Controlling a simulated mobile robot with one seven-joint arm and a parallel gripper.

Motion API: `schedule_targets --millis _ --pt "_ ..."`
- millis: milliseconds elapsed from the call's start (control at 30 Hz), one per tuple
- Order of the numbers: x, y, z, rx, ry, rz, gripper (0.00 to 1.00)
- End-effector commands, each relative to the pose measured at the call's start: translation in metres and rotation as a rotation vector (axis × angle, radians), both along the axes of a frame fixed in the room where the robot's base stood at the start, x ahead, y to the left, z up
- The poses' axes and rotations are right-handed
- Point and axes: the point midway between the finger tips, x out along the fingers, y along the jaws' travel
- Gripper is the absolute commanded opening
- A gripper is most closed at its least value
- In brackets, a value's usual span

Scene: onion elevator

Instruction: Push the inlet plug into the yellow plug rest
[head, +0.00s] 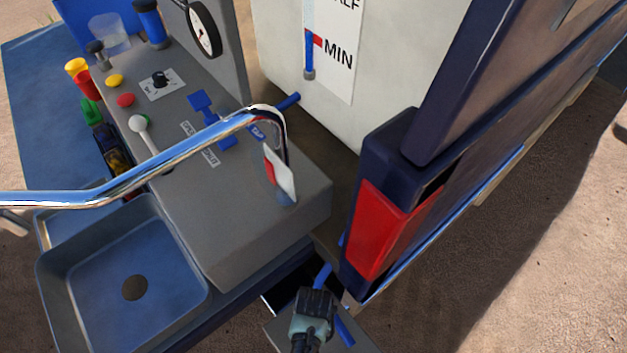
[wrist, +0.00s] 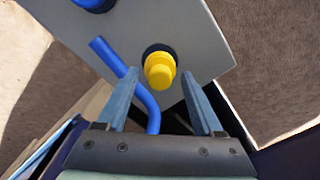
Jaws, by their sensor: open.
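A yellow stepped plug-like piece (wrist: 160,70) stands at a dark round opening in a grey plate (wrist: 205,40) in the wrist view. I cannot tell whether this is the inlet plug or the yellow plug rest. My gripper (wrist: 158,78) is open, with one finger on each side of the yellow piece and no visible contact. In the head view my gripper (head: 313,305) is low in the middle, beside the grey housing, and its fingertips are hard to make out. The yellow piece is hidden there.
A bent blue pipe (wrist: 147,100) runs close beside my left finger. A chrome tap (head: 215,135) arches over the grey housing (head: 240,235) and sink (head: 165,255). A red lamp (head: 385,230) on a dark frame stands right of my gripper.

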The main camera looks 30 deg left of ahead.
Motion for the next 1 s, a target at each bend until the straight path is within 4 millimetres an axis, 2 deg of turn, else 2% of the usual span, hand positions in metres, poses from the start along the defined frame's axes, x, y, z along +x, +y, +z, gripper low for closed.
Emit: schedule_targets --millis 267,367,800,1000 --pt "0.0 0.0 0.009 0.0 -0.001 0.0 0.68" --pt "0.0 0.0 0.023 0.001 -0.002 0.0 0.68" --pt "0.0 0.0 0.106 0.001 -0.002 0.0 0.68" --pt "0.0 0.0 0.126 0.0 -0.001 0.0 0.68"
